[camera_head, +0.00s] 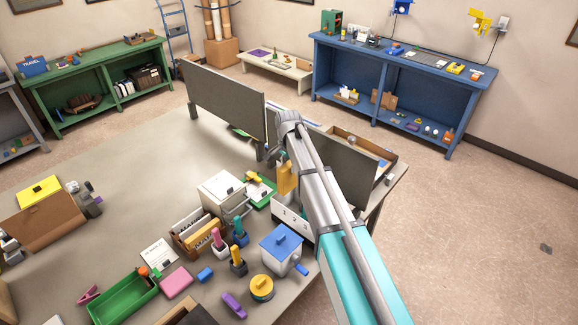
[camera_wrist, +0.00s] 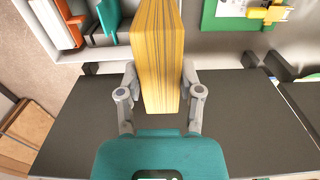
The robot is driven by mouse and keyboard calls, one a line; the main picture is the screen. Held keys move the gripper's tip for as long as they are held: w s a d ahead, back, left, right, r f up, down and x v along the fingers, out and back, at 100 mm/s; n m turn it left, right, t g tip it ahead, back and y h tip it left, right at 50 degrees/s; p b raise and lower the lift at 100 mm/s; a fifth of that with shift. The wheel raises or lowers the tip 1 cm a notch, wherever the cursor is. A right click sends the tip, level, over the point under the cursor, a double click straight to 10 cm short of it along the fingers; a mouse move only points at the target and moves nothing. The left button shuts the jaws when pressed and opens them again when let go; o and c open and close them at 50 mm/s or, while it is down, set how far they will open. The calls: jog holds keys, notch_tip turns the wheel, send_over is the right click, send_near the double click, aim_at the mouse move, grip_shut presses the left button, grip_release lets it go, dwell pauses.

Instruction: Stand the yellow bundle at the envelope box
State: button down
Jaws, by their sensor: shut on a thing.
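My gripper (camera_wrist: 160,80) is shut on the yellow bundle (camera_wrist: 158,45), a thick stack of layered sheets, with one finger on each side in the wrist view. In the head view the bundle (camera_head: 286,178) shows upright beside my arm, above the desk, near a white box numbered 1 2 3 (camera_head: 283,212). My arm hides most of the gripper there. A brown box with tan envelopes (camera_head: 187,243) stands on the desk to the left of the arm; it looks like the envelope box. I cannot tell whether the bundle touches anything.
Grey divider panels (camera_head: 226,100) stand along the back of the desk. A white drawer unit (camera_head: 221,192), a blue lidded container (camera_head: 283,249), a green tray (camera_head: 125,299) and several small stamps crowd the front. The left middle of the desk is clear.

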aim_at(288, 187)
jog(key=shift+f+b, duration=5.15)
jog(key=shift+f, duration=0.25)
jog(key=shift+c, duration=0.8)
grip_release()
jog(key=shift+c, duration=0.9)
jog(key=shift+r, duration=0.1)
jog(key=shift+r+p, duration=3.45)
jog(key=shift+p, duration=0.1)
